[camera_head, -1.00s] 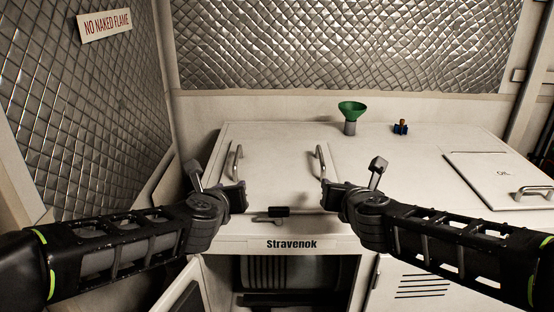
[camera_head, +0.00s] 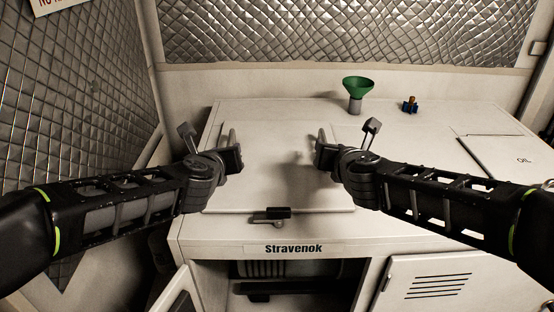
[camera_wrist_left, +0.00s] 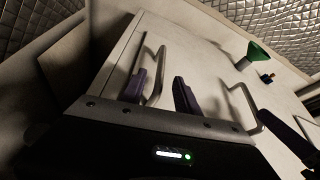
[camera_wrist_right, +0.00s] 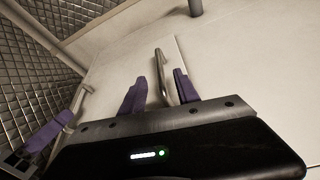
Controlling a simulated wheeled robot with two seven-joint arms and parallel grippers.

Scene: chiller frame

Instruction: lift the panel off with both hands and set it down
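The white panel (camera_head: 275,185) lies flat in the top of the white cabinet, with an upright metal handle on each side. My left gripper (camera_head: 237,158) is at the left handle (camera_head: 232,135). In the left wrist view its purple fingers (camera_wrist_left: 161,92) are apart, with the left handle (camera_wrist_left: 156,70) between them, nearer the left finger. My right gripper (camera_head: 322,152) is at the right handle (camera_head: 321,134). In the right wrist view its fingers (camera_wrist_right: 158,90) are apart, with the right handle (camera_wrist_right: 161,70) between them. Both grippers hide part of the handles in the head view.
A black-and-grey latch (camera_head: 271,213) sits at the panel's front edge. An OIL lid (camera_head: 500,155) lies at right. Quilted walls (camera_head: 330,30) stand behind and left.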

